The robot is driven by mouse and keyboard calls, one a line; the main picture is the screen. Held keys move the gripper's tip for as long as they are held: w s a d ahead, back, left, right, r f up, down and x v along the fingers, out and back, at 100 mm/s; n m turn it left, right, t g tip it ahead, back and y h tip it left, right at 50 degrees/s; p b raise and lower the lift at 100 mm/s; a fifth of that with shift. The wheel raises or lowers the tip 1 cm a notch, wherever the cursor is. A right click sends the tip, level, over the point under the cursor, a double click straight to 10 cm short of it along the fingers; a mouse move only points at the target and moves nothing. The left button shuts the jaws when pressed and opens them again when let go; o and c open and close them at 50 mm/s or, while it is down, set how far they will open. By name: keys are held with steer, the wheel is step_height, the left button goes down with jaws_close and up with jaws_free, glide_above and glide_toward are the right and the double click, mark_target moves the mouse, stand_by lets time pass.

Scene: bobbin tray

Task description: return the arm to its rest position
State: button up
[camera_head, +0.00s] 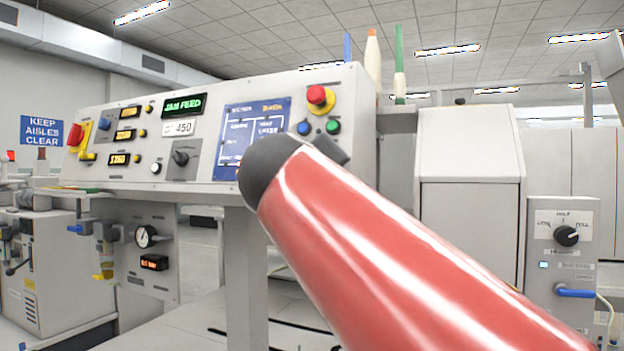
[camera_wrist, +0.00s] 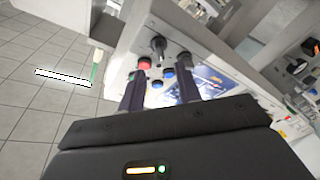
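My arm reaches from the lower right to the middle of the head view, in front of the control panel (camera_head: 214,128). My gripper does not show clearly there. In the wrist view my gripper (camera_wrist: 163,72) has its two dark fingers apart, with nothing held between them. The panel's buttons, among them a red button (camera_wrist: 144,63) and a blue button (camera_wrist: 168,72), show beyond and between the fingertips. I cannot tell how far the fingertips are from the panel.
The panel carries a red emergency stop (camera_head: 320,97), a blue diagram plate (camera_head: 252,137) and a "JAM FEED" display (camera_head: 183,105). A grey box with a black knob (camera_head: 566,236) and blue handle (camera_head: 575,292) stands at the right.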

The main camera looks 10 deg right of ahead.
steer(key=shift+s, duration=0.1)
stand_by(0.3)
steer(key=s+d+f+m+g+y, duration=0.1)
steer(key=s+f, duration=0.6)
steer(key=f, duration=0.8)
steer(key=s+f+m+g+y, duration=0.2)
steer(key=s+f+g, duration=0.4)
steer(key=f, duration=0.9)
steer(key=s+d+f+m+g+y, duration=0.1)
steer(key=s+f+g+y, duration=0.2)
steer(key=s+f, duration=0.5)
step_height(320, 180, down, 7)
steer(key=shift+s+d+r+g+y, duration=0.1)
steer(key=shift+s+d+g+y, duration=0.2)
steer(key=shift+s+g+y, duration=0.15)
